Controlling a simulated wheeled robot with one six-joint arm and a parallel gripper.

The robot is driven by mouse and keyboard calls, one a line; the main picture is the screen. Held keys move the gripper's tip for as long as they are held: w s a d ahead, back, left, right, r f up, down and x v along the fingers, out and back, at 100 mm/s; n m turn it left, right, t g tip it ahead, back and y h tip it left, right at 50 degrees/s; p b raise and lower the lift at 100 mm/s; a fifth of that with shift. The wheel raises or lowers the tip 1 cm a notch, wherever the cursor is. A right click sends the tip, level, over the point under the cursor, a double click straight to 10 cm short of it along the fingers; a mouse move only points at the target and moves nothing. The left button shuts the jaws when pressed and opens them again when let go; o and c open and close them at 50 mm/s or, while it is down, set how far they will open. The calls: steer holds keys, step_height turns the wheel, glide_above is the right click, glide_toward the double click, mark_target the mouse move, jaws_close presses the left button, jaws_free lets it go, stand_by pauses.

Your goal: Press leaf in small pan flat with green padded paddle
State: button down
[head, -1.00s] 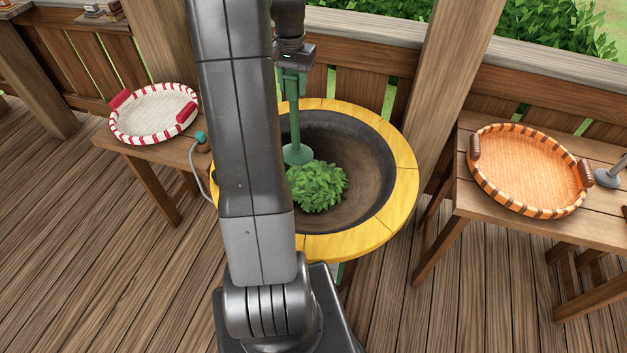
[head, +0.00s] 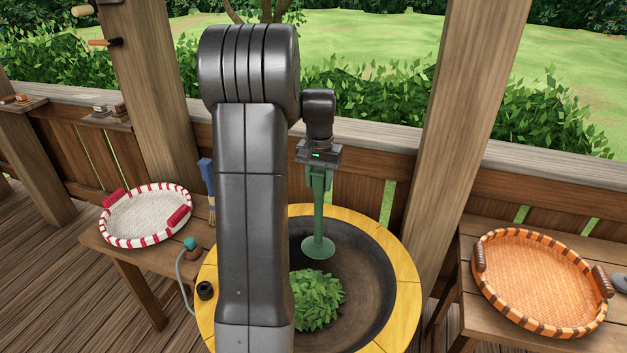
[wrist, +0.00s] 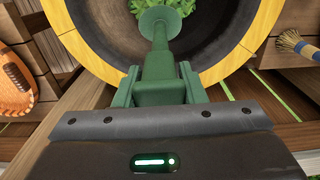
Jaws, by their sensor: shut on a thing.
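The small pan (head: 372,290) is a dark bowl with a yellow rim, set in front of the railing. A heap of green leaf (head: 317,300) lies inside it, partly hidden behind my arm. My gripper (head: 319,172) is shut on the handle of the green paddle (head: 319,222), which hangs upright with its round disc at the bottom. The disc is over the pan, above and behind the leaf, apart from it in the head view. In the wrist view the paddle (wrist: 158,60) points into the pan (wrist: 112,50), and some leaf (wrist: 180,8) shows behind its disc.
A white and red tray (head: 150,217) sits on a wooden table at left. An orange woven tray (head: 535,285) sits on a table at right. A wooden post (head: 470,140) and railing stand behind the pan. A blue-handled brush (head: 207,178) is left of my arm.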

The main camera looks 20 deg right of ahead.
mark_target(318, 207)
steer(key=shift+f+b, duration=1.55)
steer(key=shift+f, duration=3.15)
